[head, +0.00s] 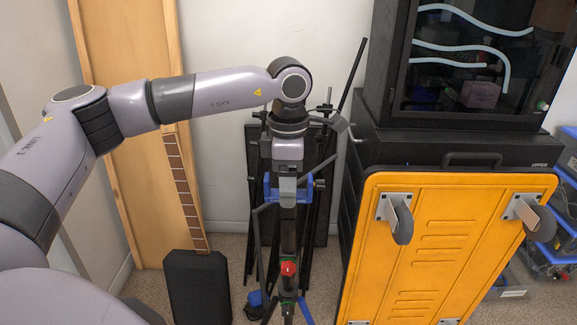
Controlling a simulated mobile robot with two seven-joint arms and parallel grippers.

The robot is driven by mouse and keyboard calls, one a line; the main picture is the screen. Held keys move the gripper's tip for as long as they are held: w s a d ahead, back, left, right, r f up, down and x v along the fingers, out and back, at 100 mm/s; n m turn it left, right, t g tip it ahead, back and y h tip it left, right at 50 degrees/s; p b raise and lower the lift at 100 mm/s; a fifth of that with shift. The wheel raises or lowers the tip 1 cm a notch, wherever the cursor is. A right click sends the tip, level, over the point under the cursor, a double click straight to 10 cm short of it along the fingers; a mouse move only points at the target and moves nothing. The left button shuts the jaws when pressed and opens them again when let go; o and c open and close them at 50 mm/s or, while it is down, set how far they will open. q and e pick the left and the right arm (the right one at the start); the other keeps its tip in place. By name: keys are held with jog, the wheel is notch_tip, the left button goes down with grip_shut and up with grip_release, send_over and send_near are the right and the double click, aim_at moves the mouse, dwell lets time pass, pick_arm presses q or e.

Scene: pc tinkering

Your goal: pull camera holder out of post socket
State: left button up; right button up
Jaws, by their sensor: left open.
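My left arm comes in from the left and bends down at its wrist. My left gripper (288,198) points down over a dark upright post (288,238). It is open, with blue parts at both sides; the gap between its fingers is hard to make out. The camera holder cannot be told apart from the dark stands behind the gripper, and the post socket's mouth is not clear. My right gripper is not in view.
Several black stands (325,180) lean on the wall behind the gripper. A yellow wheeled board (440,240) stands at the right before a black cabinet (470,140). A black box (198,285) and a wooden panel (145,180) are at the left.

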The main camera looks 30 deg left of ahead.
pick_arm(q)
jog(key=shift+f, duration=2)
jog(key=c, duration=1.1)
jog(key=shift+r+p, duration=0.35)
jog(key=shift+r, duration=0.05)
jog(key=shift+r, duration=0.25)
jog(key=shift+r, duration=0.15)
jog(key=shift+r+p, duration=1.75)
jog(key=shift+r, duration=0.55)
